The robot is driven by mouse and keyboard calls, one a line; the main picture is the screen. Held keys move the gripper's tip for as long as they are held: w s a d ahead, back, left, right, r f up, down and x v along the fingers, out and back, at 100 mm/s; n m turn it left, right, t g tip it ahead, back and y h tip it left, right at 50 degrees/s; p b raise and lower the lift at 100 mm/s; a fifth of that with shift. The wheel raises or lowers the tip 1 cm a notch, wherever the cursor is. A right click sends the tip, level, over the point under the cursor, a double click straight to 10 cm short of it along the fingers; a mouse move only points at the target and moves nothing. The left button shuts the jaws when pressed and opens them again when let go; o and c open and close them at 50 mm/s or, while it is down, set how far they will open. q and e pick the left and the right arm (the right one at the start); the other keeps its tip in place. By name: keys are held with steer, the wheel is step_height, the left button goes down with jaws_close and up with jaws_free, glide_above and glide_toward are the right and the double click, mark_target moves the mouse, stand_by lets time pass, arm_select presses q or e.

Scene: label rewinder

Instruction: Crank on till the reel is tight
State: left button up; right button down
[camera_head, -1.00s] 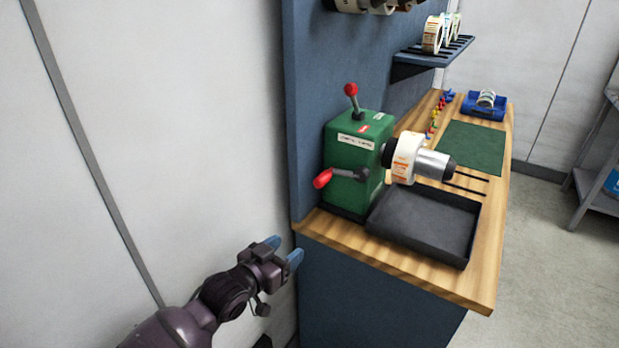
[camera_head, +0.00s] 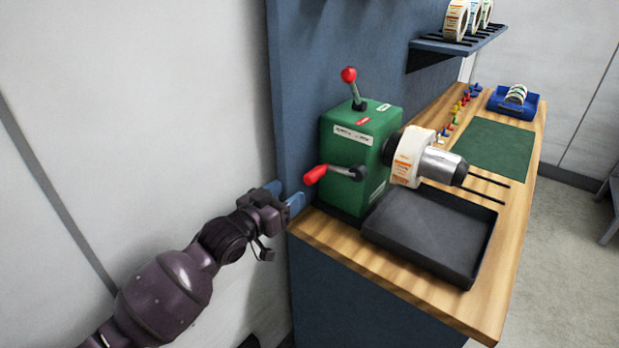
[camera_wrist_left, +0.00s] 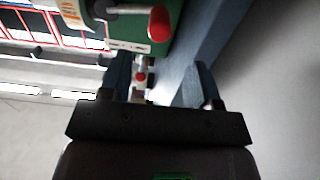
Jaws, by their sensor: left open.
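The green rewinder (camera_head: 345,150) stands on the near end of the wooden bench. Its crank has a red handle (camera_head: 316,175) pointing left on the near side. A red-knobbed lever (camera_head: 349,76) stands on top. The label reel (camera_head: 412,156) sits on the spindle at the right of the machine. My left gripper (camera_head: 285,196) is open and empty, just left of and slightly below the crank handle, apart from it. In the left wrist view the red handle (camera_wrist_left: 159,24) is above and beyond the open fingers (camera_wrist_left: 168,82). My right gripper is not seen.
A black tray (camera_head: 375,232) lies in front of the machine on the bench (camera_head: 480,312). A green mat (camera_head: 494,146), coloured pegs (camera_head: 458,108) and a blue holder (camera_head: 531,110) are farther back. A blue panel (camera_head: 300,60) rises behind the machine, with a shelf of reels (camera_head: 440,42).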

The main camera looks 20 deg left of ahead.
mark_target(306, 181)
arm_select(q)
steer(key=b+x, duration=0.1)
steer(key=x, duration=0.7)
steer(key=shift+w+d+f, duration=0.1)
steer(key=shift+w+d, duration=0.1)
steer(key=shift+w, duration=0.15)
steer(key=shift+c, duration=0.5)
jaws_close()
